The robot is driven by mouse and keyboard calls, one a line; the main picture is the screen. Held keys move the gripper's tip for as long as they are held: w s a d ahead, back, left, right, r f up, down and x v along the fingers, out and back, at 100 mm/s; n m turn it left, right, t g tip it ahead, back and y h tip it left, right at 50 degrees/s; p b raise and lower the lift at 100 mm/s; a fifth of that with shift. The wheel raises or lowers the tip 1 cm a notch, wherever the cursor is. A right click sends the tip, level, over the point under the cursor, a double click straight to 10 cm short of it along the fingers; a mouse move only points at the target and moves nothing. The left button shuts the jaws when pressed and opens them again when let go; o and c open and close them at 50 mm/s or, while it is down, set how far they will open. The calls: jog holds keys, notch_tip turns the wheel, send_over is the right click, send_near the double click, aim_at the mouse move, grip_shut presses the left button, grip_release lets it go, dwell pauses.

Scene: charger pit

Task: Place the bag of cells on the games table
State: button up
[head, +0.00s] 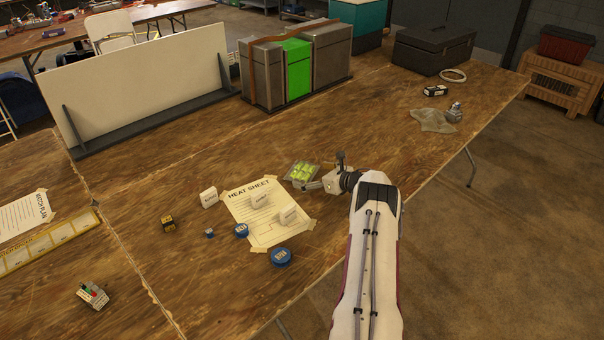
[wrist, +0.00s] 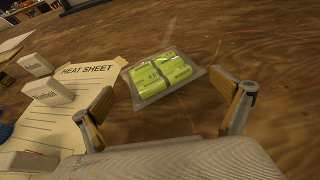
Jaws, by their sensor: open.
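The bag of cells (head: 301,171) is a clear bag with several yellow-green cells. It lies flat on the wooden table beside the heat sheet's upper right corner. In the wrist view the bag (wrist: 163,76) lies just beyond my gripper's fingertips, roughly between them. My gripper (head: 316,186) is low over the table at the near side of the bag; in the wrist view its fingers (wrist: 172,112) are spread wide with nothing between them. I cannot tell from the pictures which surface is the games table; another wooden table (head: 120,38) stands at the far left.
The heat sheet (head: 262,212) with white blocks (head: 209,197) and blue discs (head: 281,256) lies left of my gripper. A white panel (head: 145,85) and a row of grey and green boxes (head: 297,70) stand behind. A grey cloth (head: 433,121) lies right. Bare wood surrounds the bag's far side.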

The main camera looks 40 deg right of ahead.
aim_at(307, 172)
jog(key=shift+x, duration=1.25)
jog(key=c, duration=1.5)
jog(key=shift+r, duration=0.15)
jog(key=shift+r, duration=4.9)
